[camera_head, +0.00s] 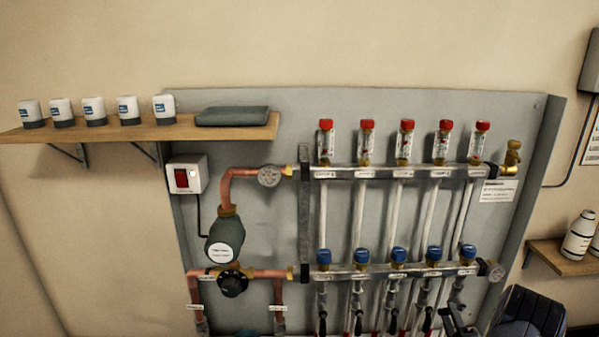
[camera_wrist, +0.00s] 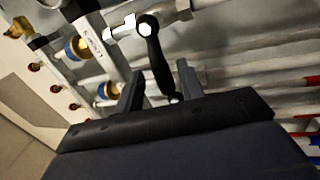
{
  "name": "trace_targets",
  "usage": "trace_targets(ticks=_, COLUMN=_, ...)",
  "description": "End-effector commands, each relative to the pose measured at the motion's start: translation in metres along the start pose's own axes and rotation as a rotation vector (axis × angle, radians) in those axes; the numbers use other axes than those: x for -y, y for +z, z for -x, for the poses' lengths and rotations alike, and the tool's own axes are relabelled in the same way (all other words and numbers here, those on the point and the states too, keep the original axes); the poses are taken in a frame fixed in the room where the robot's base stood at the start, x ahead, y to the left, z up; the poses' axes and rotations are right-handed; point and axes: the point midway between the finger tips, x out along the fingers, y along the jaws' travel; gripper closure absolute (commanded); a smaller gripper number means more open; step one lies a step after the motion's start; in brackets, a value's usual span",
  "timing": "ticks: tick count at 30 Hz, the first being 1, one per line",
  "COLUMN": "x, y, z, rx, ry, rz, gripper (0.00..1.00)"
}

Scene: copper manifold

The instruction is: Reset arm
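My gripper (camera_wrist: 160,66) shows in the wrist view with its two dark fingers apart. A black lever handle (camera_wrist: 154,52) of a valve reaches down between the fingers, with a gap on both sides. I cannot tell how deep it lies between them. In the head view my gripper (camera_head: 455,320) is at the lower right, in front of the lower part of the manifold. The manifold's lower bar (camera_head: 345,272) carries several blue caps, and black lever handles (camera_head: 359,322) hang below it. My arm hides the rightmost lower pipes.
The upper bar (camera_head: 340,172) carries several red-topped flow meters. A pump (camera_head: 224,240) and copper pipes are at left. A wooden shelf (camera_head: 145,131) holds several white-and-dark actuator heads and a grey tray (camera_head: 232,116).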

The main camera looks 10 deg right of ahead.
Motion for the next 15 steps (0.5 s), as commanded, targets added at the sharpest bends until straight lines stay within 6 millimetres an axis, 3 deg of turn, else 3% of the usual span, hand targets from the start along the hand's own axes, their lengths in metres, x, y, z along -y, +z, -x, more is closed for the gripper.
trace_targets(ticks=5, x=0.001, y=0.000, z=-0.021, rx=-0.001, ry=0.000, rz=0.001, gripper=0.63)
trace_targets(ticks=15, x=0.002, y=0.000, z=-0.019, rx=-0.011, ry=-0.001, rz=0.043, gripper=0.63)
